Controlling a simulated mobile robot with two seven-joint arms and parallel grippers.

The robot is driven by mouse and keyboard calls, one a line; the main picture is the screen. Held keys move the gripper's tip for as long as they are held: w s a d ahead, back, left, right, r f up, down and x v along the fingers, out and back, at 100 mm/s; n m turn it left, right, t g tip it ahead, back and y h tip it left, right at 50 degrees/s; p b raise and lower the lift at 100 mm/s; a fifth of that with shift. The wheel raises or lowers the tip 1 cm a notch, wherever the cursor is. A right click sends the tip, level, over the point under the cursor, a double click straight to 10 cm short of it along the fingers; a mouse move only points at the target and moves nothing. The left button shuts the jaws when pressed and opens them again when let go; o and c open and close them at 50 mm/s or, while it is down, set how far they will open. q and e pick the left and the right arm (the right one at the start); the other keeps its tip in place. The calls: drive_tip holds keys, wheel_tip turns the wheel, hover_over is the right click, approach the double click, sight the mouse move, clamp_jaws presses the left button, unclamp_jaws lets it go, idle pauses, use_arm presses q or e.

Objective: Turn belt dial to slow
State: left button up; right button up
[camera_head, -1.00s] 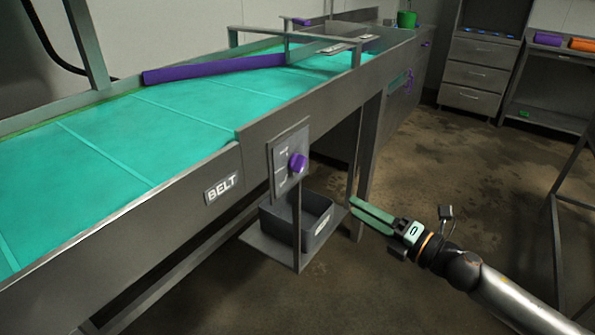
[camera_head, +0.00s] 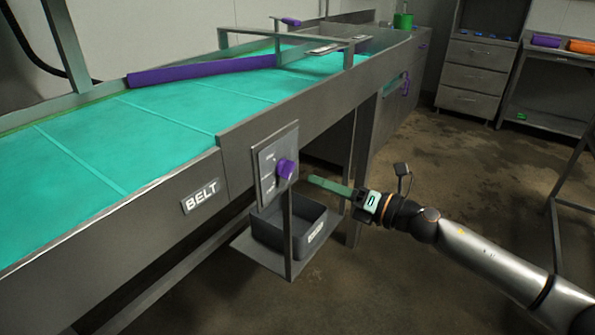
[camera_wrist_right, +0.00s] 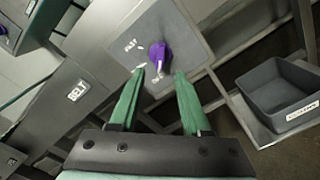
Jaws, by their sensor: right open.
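The purple belt dial (camera_head: 286,169) sits on a grey plate (camera_head: 268,160) on the side of the conveyor, right of the BELT label (camera_head: 201,197). My right gripper (camera_head: 312,180) is to the right of the dial, apart from it, with its green fingers pointing at it. In the right wrist view the dial (camera_wrist_right: 159,52) lies ahead of the gap between the two open fingers (camera_wrist_right: 160,78), which are empty. Small white lettering shows on the plate around the dial, partly too small to read. My left gripper is not in view.
A dark grey bin (camera_head: 290,235) stands on a shelf below the dial, close under my right gripper. A thin upright post (camera_head: 289,240) rises in front of the bin. The teal belt (camera_head: 130,135) carries a purple bar (camera_head: 200,70).

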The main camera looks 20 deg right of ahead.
sight(292, 172)
drive_tip(key=x, duration=0.7)
drive_tip(key=shift+p, duration=0.3)
clamp_jaws()
